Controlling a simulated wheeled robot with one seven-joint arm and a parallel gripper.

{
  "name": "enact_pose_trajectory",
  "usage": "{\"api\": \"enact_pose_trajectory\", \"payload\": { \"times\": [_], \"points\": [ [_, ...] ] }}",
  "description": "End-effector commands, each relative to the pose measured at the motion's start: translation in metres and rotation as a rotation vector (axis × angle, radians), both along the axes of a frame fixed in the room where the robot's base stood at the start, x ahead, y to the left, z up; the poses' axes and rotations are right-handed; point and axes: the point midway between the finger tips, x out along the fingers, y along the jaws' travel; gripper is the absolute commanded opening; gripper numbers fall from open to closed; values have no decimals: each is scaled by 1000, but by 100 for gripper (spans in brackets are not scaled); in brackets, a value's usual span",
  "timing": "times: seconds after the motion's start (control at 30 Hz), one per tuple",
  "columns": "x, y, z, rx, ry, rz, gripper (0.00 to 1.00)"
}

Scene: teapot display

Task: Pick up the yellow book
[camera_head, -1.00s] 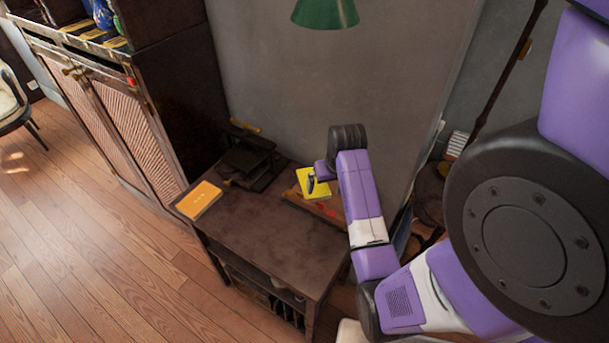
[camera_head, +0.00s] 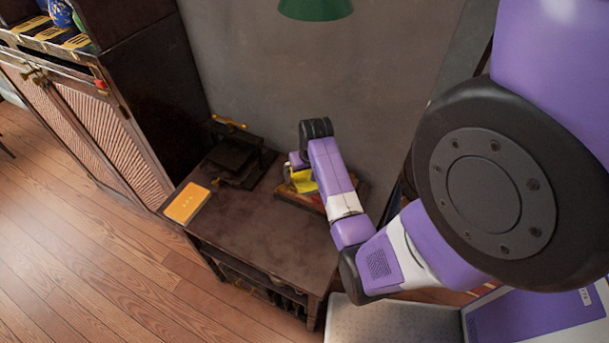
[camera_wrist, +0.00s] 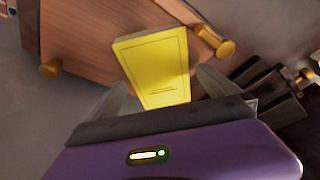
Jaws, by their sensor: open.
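The yellow book (camera_head: 304,181) is at the back right of the dark table, on or against a wooden piece; my arm partly hides it in the head view. In the wrist view the yellow book (camera_wrist: 155,65) shows its cover, with its lower end between my fingers. My gripper (camera_wrist: 163,85) is open, with one finger on each side of the book. I cannot tell whether the fingers touch it. In the head view my gripper (camera_head: 291,166) is at the book's upper left, mostly hidden behind my wrist.
An orange-yellow book (camera_head: 187,203) lies at the left end of the dark table (camera_head: 255,235). A dark press-like object (camera_head: 236,158) stands at the back. The wooden piece (camera_wrist: 85,35) under or behind the yellow book has brass knobs (camera_wrist: 222,49). The table's front is clear.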

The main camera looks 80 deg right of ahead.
Motion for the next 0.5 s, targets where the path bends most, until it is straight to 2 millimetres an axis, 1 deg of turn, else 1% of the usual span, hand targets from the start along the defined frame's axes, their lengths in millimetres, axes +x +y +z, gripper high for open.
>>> {"api": "enact_pose_trajectory", "payload": {
  "times": [0.1,0.33,0.37,0.5],
  "points": [
    [1,-2,-8,0,0,0,100],
    [1,-2,-10,-1,0,1,100],
    [1,-2,-10,-1,0,1,96],
    [1,-2,-10,-1,0,1,69]
  ]
}}
